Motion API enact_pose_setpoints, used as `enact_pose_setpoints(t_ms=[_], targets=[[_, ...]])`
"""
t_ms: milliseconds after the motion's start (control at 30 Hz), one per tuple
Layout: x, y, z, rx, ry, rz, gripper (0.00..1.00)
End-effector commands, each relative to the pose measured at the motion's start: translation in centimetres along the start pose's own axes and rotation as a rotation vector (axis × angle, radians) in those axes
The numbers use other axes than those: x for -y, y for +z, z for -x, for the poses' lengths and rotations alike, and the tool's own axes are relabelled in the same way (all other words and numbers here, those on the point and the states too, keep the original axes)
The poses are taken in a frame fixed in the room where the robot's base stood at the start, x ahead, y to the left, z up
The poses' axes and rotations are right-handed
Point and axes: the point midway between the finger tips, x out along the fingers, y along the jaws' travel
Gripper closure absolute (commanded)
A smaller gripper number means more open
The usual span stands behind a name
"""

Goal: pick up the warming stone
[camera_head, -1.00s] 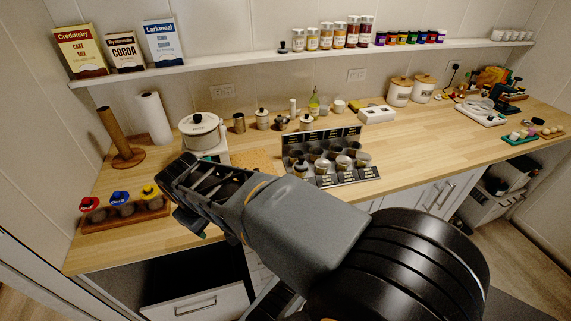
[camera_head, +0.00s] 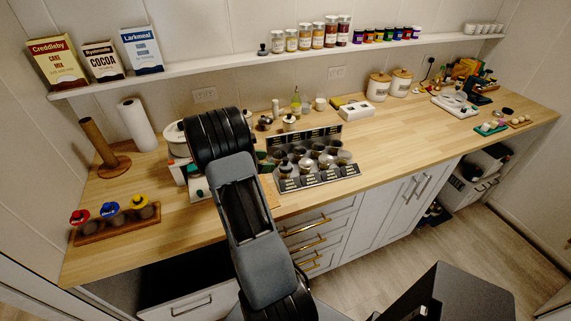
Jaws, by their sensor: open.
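I cannot make out a warming stone with certainty. A tan flat slab or mat (camera_head: 269,191) shows only as a sliver on the counter, beside my arm; I cannot tell if it is the stone. My arm rises over the front of the counter, and its dark wrist covers the area right of the white pot (camera_head: 174,139). My gripper (camera_head: 226,163) is mostly hidden behind that wrist; small dark-green bits at either side appear to be its finger parts, spread apart. I see nothing held.
A black rack of cups (camera_head: 318,180) stands right of my arm. A wooden holder with red, blue and yellow topped pieces (camera_head: 117,225) is at the left, near a paper towel roll (camera_head: 138,125) and a wooden post (camera_head: 98,141).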

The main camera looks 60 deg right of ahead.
Motion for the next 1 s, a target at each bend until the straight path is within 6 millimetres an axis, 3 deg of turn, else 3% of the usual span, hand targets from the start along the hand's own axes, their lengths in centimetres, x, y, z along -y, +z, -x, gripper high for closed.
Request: enact_pose_setpoints(t_ms=[200, 533, 800, 1000], targets=[[0.1, 0.1, -3.6, -0.001, -0.003, -0.001, 0.37], [0.1, 0.1, -5.8, -0.002, -0.001, -0.002, 0.37], [0.1, 0.1, -9.3, -0.002, -0.003, -0.003, 0.37], [0.1, -0.1, -10.4, -0.003, -0.001, -0.004, 0.37]])
